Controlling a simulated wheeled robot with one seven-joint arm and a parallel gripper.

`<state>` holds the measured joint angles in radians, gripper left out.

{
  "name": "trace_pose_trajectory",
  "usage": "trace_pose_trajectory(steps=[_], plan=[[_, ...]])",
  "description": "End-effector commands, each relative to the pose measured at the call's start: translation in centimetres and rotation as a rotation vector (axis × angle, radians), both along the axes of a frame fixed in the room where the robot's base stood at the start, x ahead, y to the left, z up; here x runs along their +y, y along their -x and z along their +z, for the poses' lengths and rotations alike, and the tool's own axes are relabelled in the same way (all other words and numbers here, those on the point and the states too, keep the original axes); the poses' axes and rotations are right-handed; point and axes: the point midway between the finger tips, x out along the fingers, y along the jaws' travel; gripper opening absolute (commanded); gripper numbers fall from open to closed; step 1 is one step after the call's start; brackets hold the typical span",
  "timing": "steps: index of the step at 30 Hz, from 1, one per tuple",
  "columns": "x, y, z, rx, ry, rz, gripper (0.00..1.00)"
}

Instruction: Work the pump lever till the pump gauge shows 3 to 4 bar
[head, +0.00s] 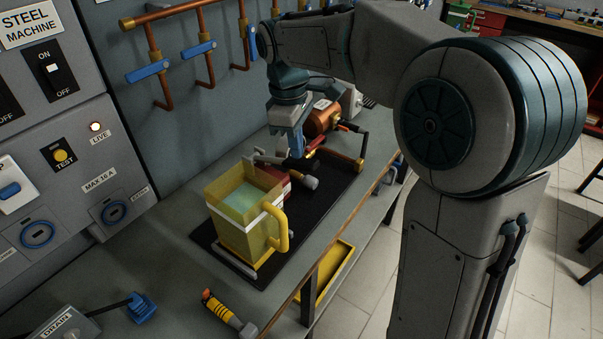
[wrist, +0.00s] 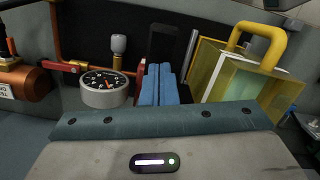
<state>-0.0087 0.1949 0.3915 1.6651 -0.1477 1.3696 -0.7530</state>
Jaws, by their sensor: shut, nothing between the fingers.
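My gripper (head: 297,150) points down over the pump on the black mat, its blue fingers shut and empty. In the wrist view the shut fingers (wrist: 157,85) stand beside the pump's red body (wrist: 140,82). What looks like the pump lever, with a grey grip (head: 309,182), reaches towards the bench's front edge near the fingers. I cannot tell whether they touch it. The gripper hides part of the pump in the head view.
A yellow see-through water tank (head: 232,238) with a handle stands left of the pump. A copper boiler (head: 322,118) and pipe lie to the right. Valve pipes line the wall.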

Motion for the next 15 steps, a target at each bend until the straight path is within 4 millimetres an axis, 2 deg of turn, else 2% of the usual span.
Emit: trace_pose_trajectory(steps=[1,3,15], plan=[[-0.05,0.02,-0.95,0.0,0.0,0.0,0.0],[-0.1,0.04,-1.32,0.0,0.0,0.0,0.0],[-0.14,0.07,-1.41,0.0,0.0,0.0,0.0]])
